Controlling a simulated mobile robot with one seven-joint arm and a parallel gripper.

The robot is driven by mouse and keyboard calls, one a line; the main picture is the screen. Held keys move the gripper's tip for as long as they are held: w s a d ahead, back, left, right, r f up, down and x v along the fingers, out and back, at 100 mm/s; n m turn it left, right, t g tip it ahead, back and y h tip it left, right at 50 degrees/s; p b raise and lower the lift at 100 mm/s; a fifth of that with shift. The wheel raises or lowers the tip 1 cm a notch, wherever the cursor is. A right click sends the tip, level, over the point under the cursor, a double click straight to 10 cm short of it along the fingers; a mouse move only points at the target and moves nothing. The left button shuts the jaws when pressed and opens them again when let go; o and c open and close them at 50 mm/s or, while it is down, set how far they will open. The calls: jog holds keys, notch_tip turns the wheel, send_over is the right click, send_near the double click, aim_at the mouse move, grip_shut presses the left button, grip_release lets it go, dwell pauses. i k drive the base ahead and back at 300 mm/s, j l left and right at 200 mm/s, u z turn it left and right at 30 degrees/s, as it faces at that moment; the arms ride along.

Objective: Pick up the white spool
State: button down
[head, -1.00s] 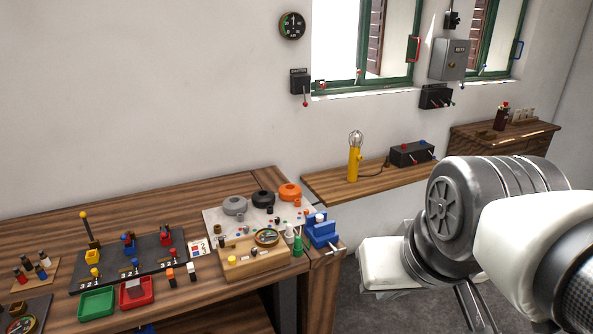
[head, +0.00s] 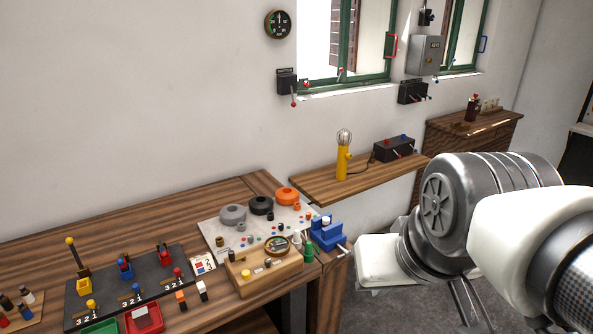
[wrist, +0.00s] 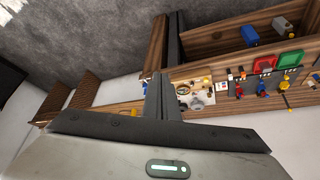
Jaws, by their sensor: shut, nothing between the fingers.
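A small white piece that looks like the white spool (head: 297,238) stands at the right end of the workbench, beside a green spool (head: 308,251) and behind a wooden block with a dial. It is small in the head view, and I cannot single it out in the wrist view. My gripper (wrist: 161,82) shows in the wrist view with its fingers together and nothing between them. It is high and well away from the bench, which lies beyond the fingers. In the head view my arm fills the right side, over the floor.
A blue vise (head: 326,234) stands just right of the spools. Grey, black and orange round parts (head: 287,196) sit on a pale board behind. A black lever panel (head: 135,285) and red tray (head: 144,319) lie left. A wall shelf (head: 365,178) holds a yellow lamp (head: 342,162).

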aim_at(325, 220)
jog(key=i+l+u, duration=0.15)
jog(key=i, duration=0.35)
jog(key=i+l+u, duration=0.1)
jog(key=i+l, duration=0.25)
jog(key=i, duration=0.15)
